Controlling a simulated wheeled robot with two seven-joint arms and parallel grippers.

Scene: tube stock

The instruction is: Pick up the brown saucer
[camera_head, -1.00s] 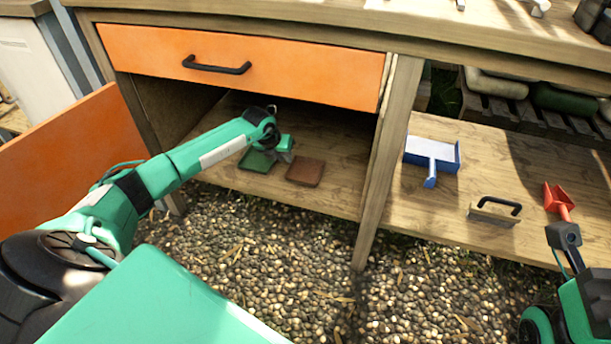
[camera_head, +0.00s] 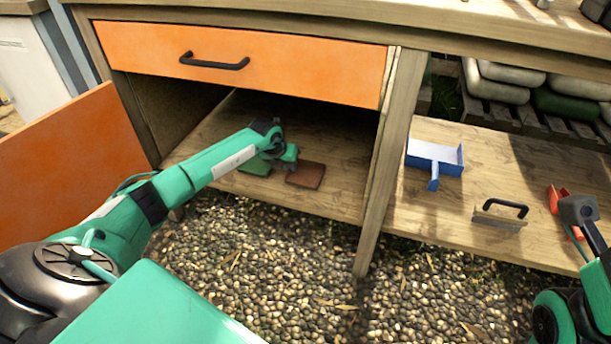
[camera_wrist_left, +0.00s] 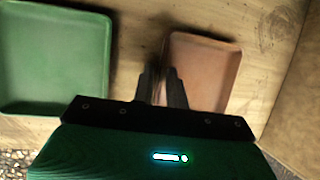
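The brown saucer (camera_head: 306,176) is square with a low rim and lies flat on the lower wooden shelf, below the orange drawer. It also shows in the left wrist view (camera_wrist_left: 203,68), right of centre. My left gripper (camera_head: 289,163) is over the brown saucer's left edge. In the wrist view its blurred fingers (camera_wrist_left: 161,80) stand a narrow gap apart at that edge; contact is unclear. My right gripper (camera_head: 578,210) is at the right side, its fingers unclear.
A cabinet post (camera_head: 390,150) stands right of the saucers, and the orange drawer (camera_head: 240,65) hangs above. An orange door (camera_head: 70,165) stands open at left. A blue dustpan-like tool (camera_head: 434,160), a black-handled float (camera_head: 500,214) and a red tool (camera_head: 560,200) lie on the right shelf.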

